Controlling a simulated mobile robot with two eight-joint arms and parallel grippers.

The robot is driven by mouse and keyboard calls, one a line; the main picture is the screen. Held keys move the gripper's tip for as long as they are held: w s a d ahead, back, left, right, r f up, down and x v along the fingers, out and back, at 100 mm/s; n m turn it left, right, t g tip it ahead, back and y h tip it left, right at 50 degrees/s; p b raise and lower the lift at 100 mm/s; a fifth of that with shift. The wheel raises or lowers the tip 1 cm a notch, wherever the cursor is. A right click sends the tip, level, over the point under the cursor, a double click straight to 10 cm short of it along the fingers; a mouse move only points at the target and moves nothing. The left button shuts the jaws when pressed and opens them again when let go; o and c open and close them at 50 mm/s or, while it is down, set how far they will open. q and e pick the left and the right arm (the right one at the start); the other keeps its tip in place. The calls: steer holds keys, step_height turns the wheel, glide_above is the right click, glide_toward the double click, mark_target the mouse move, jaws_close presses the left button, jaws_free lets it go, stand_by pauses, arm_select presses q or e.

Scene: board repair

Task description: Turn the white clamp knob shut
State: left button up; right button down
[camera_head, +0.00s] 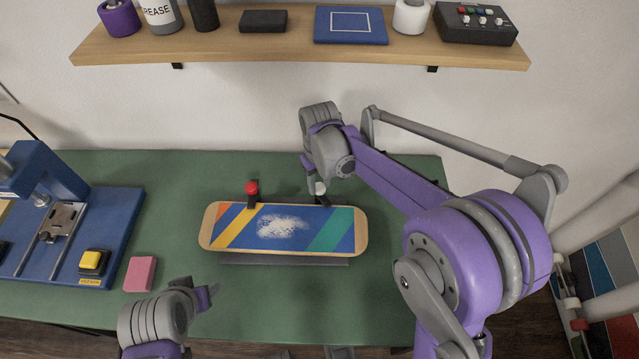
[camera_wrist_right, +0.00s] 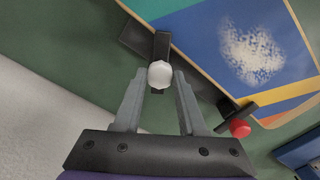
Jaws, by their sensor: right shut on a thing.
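The white clamp knob (camera_wrist_right: 159,74) sits on a black clamp (camera_wrist_right: 161,46) at the edge of the striped skateboard deck. In the head view the knob (camera_head: 320,188) shows at the deck's far edge. My right gripper (camera_head: 314,183) reaches down to it from above. In the right wrist view its two grey fingers (camera_wrist_right: 160,84) stand on either side of the knob, shut on it. A red knob (camera_head: 252,188) is on the other clamp, to the left; it also shows in the wrist view (camera_wrist_right: 240,129). My left gripper (camera_head: 205,293) is near the front, away from the deck; its jaw opening is unclear.
The deck (camera_head: 345,228) lies on a dark support on the green table (camera_head: 400,290). A pink block (camera_head: 140,274) and a blue machine (camera_head: 118,225) with a yellow button stand at left. A shelf (camera_head: 285,48) with supplies hangs behind.

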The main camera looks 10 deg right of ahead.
mark_target(320, 187)
steer(key=m+b, duration=0.1)
steer(key=m, duration=0.5)
steer(key=shift+m, duration=0.3)
stand_by(0.4)
steer(key=shift+c, duration=2.4)
jaws_free()
steer(key=shift+r, duration=0.1)
step_height(320, 187, up, 7)
steer(key=shift+r+p, duration=0.2)
steer(key=shift+p, duration=0.1)
